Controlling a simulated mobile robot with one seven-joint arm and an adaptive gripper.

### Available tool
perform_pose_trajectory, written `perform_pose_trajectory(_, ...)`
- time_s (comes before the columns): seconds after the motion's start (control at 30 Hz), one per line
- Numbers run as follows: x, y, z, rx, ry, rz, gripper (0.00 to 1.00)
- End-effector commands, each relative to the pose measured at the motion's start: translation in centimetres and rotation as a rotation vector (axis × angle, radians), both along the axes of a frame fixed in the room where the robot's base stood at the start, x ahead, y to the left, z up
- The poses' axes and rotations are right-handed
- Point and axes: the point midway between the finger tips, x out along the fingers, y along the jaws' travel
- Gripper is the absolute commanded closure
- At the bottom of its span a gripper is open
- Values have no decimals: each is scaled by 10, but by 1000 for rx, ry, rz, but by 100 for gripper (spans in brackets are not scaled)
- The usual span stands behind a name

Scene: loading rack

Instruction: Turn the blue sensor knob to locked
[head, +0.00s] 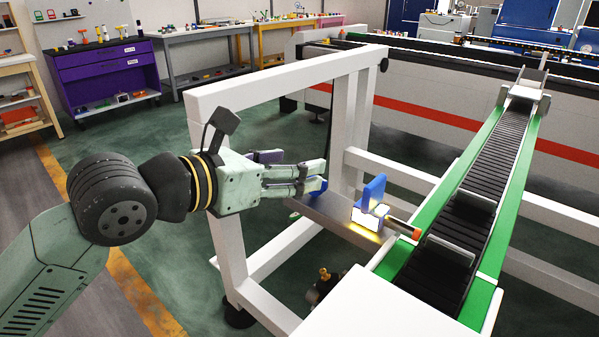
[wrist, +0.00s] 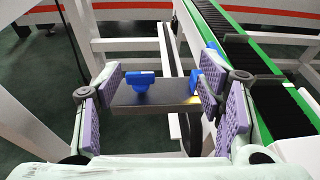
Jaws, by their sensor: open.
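A small blue knob (wrist: 140,82) with a wide handle sits on a grey bracket plate (wrist: 160,100) in the wrist view, between the fingers and nearer the left one. In the head view the knob (head: 317,186) is mostly hidden behind my fingertips. My gripper (head: 312,178) points right at the left end of the plate, and is open. Its purple-padded fingers (wrist: 160,80) stand apart either side of the knob, with nothing held. I cannot tell whether either finger touches it.
A blue upright holder (head: 373,195) with an orange-tipped sensor (head: 402,228) and a lit spot stands further right on the plate, close to the right finger in the wrist view. A white frame (head: 201,150) stands around the arm. A green-edged conveyor (head: 484,190) lies right.

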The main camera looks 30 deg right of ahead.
Motion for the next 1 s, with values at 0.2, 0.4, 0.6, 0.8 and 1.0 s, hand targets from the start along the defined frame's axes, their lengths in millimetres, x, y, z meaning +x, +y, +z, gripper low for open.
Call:
perform_pose_trajectory(0.2, 24, 1, -41, 138, 10, 61, 38)
perform_pose_trajectory(0.4, 31, -26, -50, 136, 10, 56, 38)
perform_pose_trajectory(0.6, 43, -60, -64, 133, 10, 55, 38)
perform_pose_trajectory(0.8, 51, -82, -75, 132, 10, 56, 38)
perform_pose_trajectory(1.0, 54, -89, -80, 131, 9, 59, 38)
